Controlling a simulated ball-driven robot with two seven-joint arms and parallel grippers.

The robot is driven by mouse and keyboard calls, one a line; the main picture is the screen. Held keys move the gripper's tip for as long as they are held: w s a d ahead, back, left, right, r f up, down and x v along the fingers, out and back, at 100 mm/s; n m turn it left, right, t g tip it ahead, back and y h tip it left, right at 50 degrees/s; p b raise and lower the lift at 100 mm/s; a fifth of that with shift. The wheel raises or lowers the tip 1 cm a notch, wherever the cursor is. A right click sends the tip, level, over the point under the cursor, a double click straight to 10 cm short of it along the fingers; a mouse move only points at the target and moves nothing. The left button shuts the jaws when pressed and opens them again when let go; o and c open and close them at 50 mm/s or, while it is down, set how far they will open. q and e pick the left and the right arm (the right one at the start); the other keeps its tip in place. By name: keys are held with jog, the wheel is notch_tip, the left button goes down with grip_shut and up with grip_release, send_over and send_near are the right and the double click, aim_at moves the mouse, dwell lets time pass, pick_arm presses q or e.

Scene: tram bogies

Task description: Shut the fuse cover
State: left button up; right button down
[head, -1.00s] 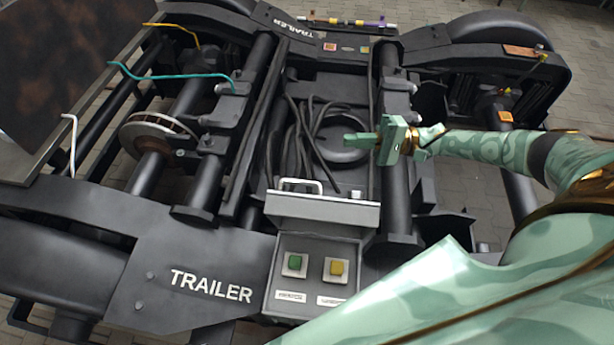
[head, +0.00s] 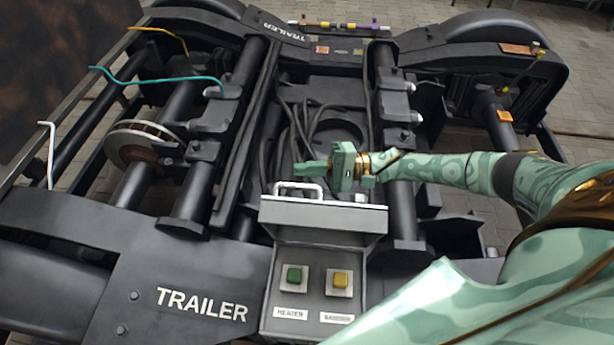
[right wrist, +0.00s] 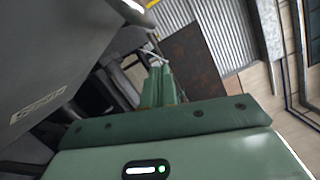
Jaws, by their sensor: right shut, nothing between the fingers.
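The fuse cover (head: 335,219) is a grey lid with a white bar handle (head: 299,186) on its far edge. It stands raised at the back of a grey box (head: 313,303) that has a green and a yellow button. My right gripper (head: 300,168) is shut and empty. Its fingers point left, just beyond the handle in the picture; I cannot tell whether they touch it. In the right wrist view the closed fingers (right wrist: 160,88) show, and a large grey surface at the left may be the cover. My left gripper is not in view.
The dark trailer frame (head: 70,265) surrounds the box. Black cables (head: 290,120) lie in the middle behind it. Dark tubes (head: 395,180) run on both sides. A teal cable (head: 150,80) and a white hook (head: 50,150) are at the left.

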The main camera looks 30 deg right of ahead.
jog(key=s+a, duration=0.1)
jog(key=s+r+p, duration=0.1)
jog(key=s, duration=0.1)
jog(key=shift+a, duration=0.4)
jog(key=shift+r, duration=0.1)
